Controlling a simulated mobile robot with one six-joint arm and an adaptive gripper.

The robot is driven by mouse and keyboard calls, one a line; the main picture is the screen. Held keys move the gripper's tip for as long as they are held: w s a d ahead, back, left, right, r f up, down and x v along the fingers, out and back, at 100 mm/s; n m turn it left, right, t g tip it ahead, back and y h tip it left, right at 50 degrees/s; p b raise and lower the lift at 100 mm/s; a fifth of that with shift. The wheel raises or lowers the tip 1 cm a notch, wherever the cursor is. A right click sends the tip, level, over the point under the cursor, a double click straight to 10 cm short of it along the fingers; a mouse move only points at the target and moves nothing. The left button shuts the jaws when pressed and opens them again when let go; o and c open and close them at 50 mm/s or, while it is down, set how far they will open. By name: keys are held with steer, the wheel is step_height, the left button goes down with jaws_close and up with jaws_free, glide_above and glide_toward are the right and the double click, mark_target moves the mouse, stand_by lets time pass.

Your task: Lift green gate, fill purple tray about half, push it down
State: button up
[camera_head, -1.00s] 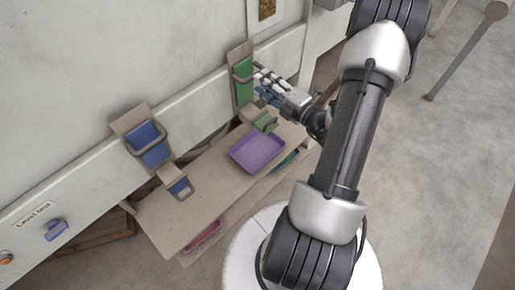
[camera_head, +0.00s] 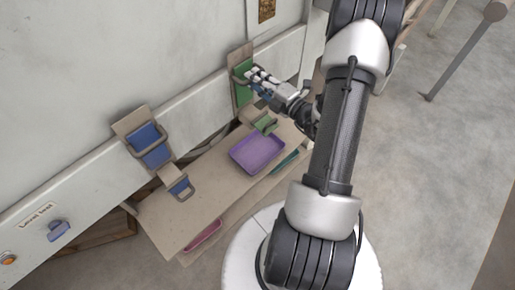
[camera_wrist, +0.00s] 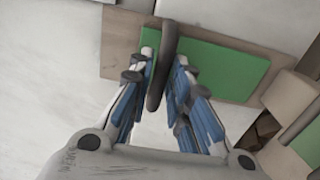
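The green gate (camera_head: 244,92) is an upright panel on a tan board on the machine wall, with a grey handle loop. In the wrist view its green panel (camera_wrist: 222,68) lies behind the dark handle (camera_wrist: 163,65). My gripper (camera_head: 253,78) is at this gate. In the wrist view my gripper (camera_wrist: 165,58) is open, its fingers on either side of the handle, with a gap on the right. The purple tray (camera_head: 258,152) rests on the tan shelf below the green spout (camera_head: 265,124); I see no pellets in it.
A blue gate (camera_head: 148,142) with its own blue spout (camera_head: 180,186) is to the left. The tan shelf (camera_head: 190,222) has free room left of the tray. A pink tray (camera_head: 203,235) and a teal tray (camera_head: 284,161) show below the shelf's edge. A blue knob (camera_head: 58,229) is lower left.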

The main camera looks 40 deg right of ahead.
jaws_close()
steer(key=shift+r, duration=0.1)
step_height(320, 180, up, 4)
steer(key=p, duration=0.4)
steer(key=shift+r+p, duration=0.25)
steer(key=shift+p, duration=0.05)
stand_by(6.6)
